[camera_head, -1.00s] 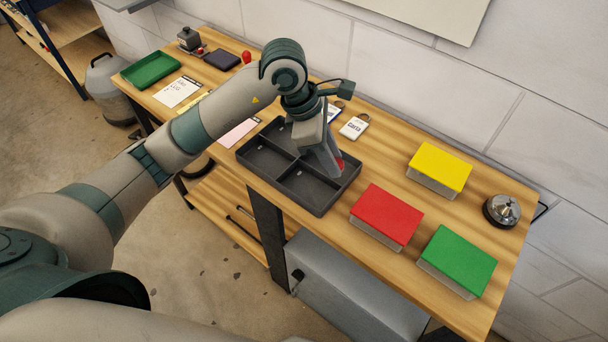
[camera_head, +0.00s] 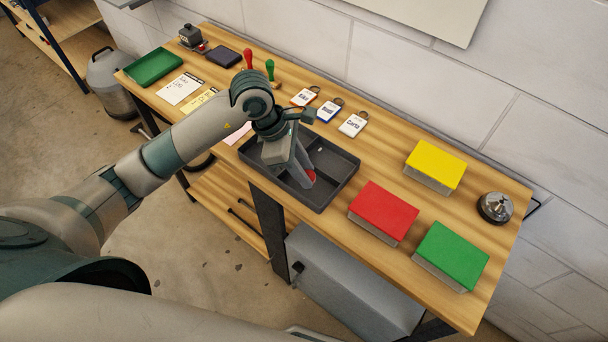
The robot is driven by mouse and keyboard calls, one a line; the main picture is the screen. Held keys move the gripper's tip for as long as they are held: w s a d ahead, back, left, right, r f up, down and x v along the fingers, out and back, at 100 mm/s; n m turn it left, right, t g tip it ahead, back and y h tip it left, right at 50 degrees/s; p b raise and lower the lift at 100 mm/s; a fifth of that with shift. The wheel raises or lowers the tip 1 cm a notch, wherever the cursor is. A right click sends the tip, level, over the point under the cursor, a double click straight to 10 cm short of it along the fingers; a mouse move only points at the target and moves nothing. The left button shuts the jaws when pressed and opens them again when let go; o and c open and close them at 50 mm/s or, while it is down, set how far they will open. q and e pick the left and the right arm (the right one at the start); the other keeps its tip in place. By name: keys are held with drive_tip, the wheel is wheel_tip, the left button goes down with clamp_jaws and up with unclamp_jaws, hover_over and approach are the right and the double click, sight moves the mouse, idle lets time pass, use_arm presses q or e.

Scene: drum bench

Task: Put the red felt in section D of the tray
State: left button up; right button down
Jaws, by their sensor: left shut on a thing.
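The red felt (camera_head: 311,176) is a small red piece, partly hidden, at the fingertips of my left gripper (camera_head: 303,174). The gripper is shut on it and points down into the dark grey tray (camera_head: 337,187). The tray is split by dividers into compartments. The fingertips are over its front right part, but I cannot tell whether the felt touches the floor of the tray. My gripper hides part of the dividers, and no section letters are readable. My right gripper is not in view.
Red (camera_head: 384,212), yellow (camera_head: 436,165) and green (camera_head: 452,254) blocks stand right of the tray, with a metal bell (camera_head: 495,208) beyond. Tags, including a white one (camera_head: 353,124), lie behind the tray. A green tray (camera_head: 154,67) is at the far left.

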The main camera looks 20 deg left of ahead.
use_arm(q)
drive_tip(key=shift+f+p, duration=0.55)
drive_tip(key=shift+f, duration=0.95)
drive_tip(key=shift+f, duration=0.15)
drive_tip(key=o, duration=0.7)
drive_tip(key=shift+r, duration=0.25)
